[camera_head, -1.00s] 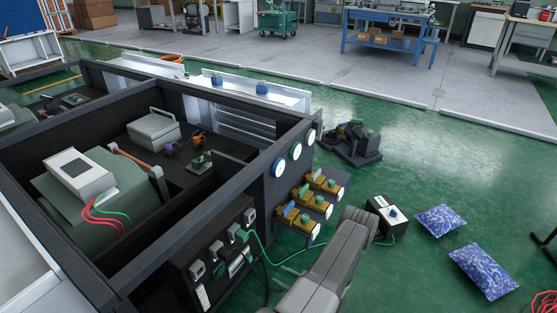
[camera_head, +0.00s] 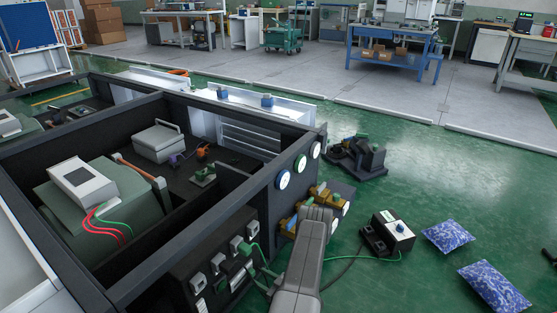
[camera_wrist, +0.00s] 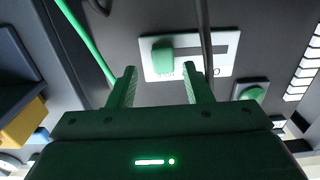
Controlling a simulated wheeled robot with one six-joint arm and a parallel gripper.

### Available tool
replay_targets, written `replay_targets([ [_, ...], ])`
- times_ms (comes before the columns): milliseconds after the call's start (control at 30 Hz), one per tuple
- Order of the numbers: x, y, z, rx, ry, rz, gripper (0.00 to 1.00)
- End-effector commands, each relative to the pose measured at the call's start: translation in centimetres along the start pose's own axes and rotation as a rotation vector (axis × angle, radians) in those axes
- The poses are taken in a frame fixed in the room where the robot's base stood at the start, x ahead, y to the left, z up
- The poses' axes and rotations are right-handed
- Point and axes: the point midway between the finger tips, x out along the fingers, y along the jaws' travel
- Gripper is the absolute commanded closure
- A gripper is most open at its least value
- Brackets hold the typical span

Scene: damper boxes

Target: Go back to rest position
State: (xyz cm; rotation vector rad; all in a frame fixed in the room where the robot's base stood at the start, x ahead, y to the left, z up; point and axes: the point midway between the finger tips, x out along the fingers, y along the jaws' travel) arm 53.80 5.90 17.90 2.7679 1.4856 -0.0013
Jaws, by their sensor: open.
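My gripper (camera_wrist: 160,85) shows in the wrist view with its two fingers apart and nothing between them. Past the fingertips is a dark panel with a white plate (camera_wrist: 215,55) that carries a green block (camera_wrist: 162,57). How far the fingertips are from the plate I cannot tell. In the head view my grey arm reaches up from the bottom middle, beside the dark box (camera_head: 215,265) with its row of connectors.
A large dark frame (camera_head: 240,205) with compartments fills the left. Gauges and yellow valves (camera_head: 322,193) are on its right side. A small box with a knob (camera_head: 393,228) and two blue bags (camera_head: 447,235) lie on the green floor. Open floor (camera_head: 430,160) is at right.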

Motion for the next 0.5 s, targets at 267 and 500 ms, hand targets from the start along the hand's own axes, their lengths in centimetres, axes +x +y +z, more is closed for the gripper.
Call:
replay_targets([
  [267, 2.7, 0.0, 0.1, 0.000, 0.001, -0.002, 0.55],
  [500, 3.3, -0.1, 0.0, 0.000, 0.001, -0.001, 0.55],
])
